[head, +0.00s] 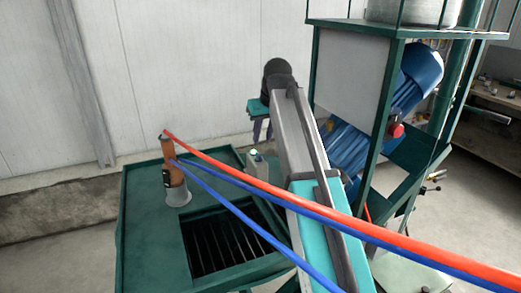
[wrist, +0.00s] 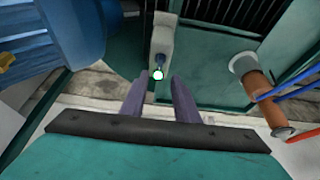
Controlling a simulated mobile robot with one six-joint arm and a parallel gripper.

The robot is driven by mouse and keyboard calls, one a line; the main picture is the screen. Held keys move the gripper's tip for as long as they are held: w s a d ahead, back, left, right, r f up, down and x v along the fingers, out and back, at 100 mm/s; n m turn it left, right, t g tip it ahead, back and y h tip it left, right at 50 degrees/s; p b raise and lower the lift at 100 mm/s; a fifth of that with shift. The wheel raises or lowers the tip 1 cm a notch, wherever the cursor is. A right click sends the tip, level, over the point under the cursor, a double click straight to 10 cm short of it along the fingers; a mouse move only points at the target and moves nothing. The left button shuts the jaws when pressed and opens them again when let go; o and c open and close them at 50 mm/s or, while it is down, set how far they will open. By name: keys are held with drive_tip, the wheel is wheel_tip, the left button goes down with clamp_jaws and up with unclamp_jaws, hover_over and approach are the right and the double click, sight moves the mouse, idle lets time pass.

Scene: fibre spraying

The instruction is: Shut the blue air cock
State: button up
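A pale upright piece (head: 255,160) at the table's far right edge appears to be the same block.
The green table (head: 150,225) has a dark grated opening. An orange spray tool (head: 173,160) stands in a grey cup (head: 178,194), with red (head: 320,203) and blue hoses crossing the view. A green frame (head: 372,120) with a blue motor (head: 417,70) and red button (head: 396,130) stands right.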

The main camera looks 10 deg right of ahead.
sight(258, 154)
drive_tip(key=shift+p+x, duration=1.25)
drive_tip(key=shift+x, duration=3.35)
drive_tip(key=shift+c, duration=0.4)
clamp_jaws()
